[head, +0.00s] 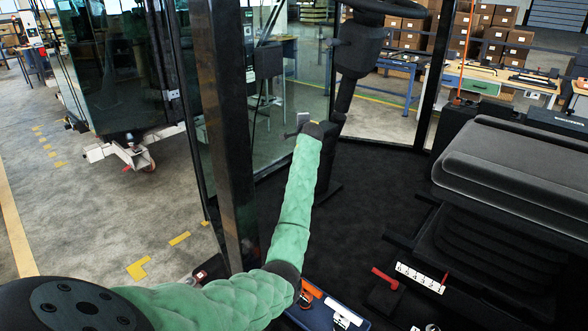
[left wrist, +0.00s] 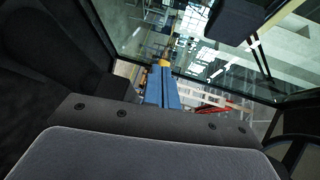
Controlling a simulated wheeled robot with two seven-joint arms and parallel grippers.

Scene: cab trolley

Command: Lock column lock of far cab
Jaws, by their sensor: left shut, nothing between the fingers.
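The steering column (head: 345,95) stands in the cab, with the steering wheel (head: 385,7) at its top. My left arm, in a green sleeve, reaches to the column's lower part. Its dark wrist end is beside the column and covers part of it. A small grey-and-dark lever-like piece (head: 296,130) shows just left of the wrist; I cannot tell whether it is the column lock or part of my gripper. In the left wrist view my left gripper (left wrist: 162,76) shows blue fingers together, with nothing seen between them. Contact with the column cannot be made out. My right gripper is out of view.
A dark cab pillar (head: 225,130) stands close left of my arm. The padded seat (head: 520,175) fills the right side. A red lever (head: 384,277) and a numbered strip (head: 420,278) are low beside it. Another glazed cab (head: 110,65) stands at left. Dark floor lies between column and seat.

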